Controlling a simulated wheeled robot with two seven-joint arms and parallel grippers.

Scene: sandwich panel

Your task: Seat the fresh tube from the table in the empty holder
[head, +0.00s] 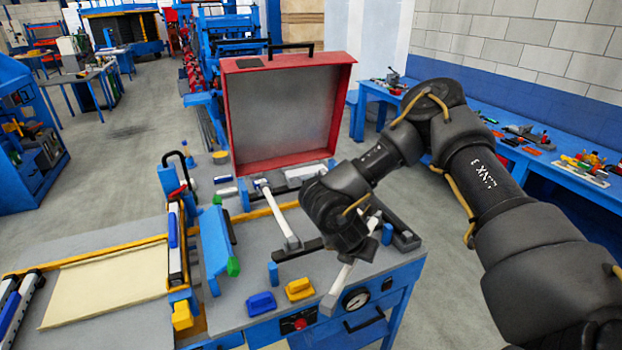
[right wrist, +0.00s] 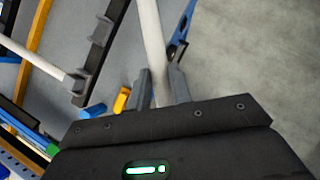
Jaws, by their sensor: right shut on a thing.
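My right gripper (head: 352,254) is shut on a white tube (head: 336,290), above the right part of the bench. In the right wrist view the tube (right wrist: 151,40) runs between the two grey fingers (right wrist: 162,86) and away from the gripper. A second white tube (head: 276,213) lies left of the gripper, with a grey end piece near a dark bar (head: 298,249). That bar (right wrist: 101,45) shows notches in the right wrist view. Another dark bar (head: 400,232) lies to the right, partly behind my gripper. I cannot tell which part is the empty holder. My left gripper is not in view.
A red-framed open lid (head: 290,158) stands at the back of the bench. Blue (head: 261,303) and yellow (head: 299,288) blocks, a blue post (head: 387,234) and a gauge (head: 356,299) are near the front. A cream panel (head: 105,282) lies left.

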